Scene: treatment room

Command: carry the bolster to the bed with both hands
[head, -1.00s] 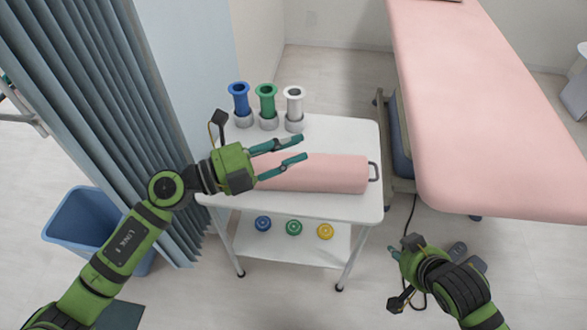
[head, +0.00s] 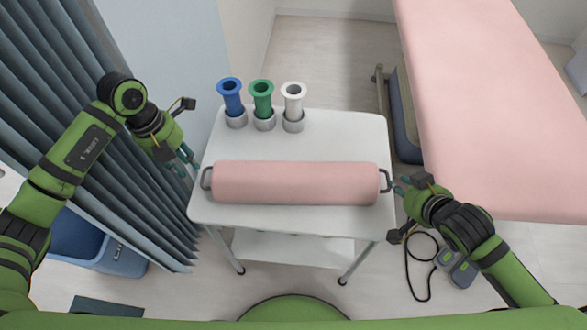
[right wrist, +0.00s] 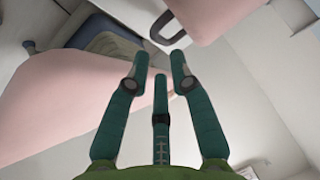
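The pink bolster (head: 295,183) lies lengthwise across the white trolley top, with a dark loop handle at each end. My left gripper (head: 188,166) is just left of the left handle (head: 206,179), fingers pointing toward it, apart from it and empty. My right gripper (head: 398,186) is just right of the right handle (head: 385,181). The right wrist view shows its fingers (right wrist: 167,65) spread, with the handle (right wrist: 167,28) just beyond the tips and not between them. The pink bed (head: 500,100) stands to the right of the trolley.
Blue, green and white rolls stand in holders (head: 264,122) at the back of the trolley (head: 345,218). A curtain (head: 75,110) and a blue bin (head: 105,250) are at left. A cabled pedal (head: 455,268) lies on the floor at right. The bed's top is clear where visible.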

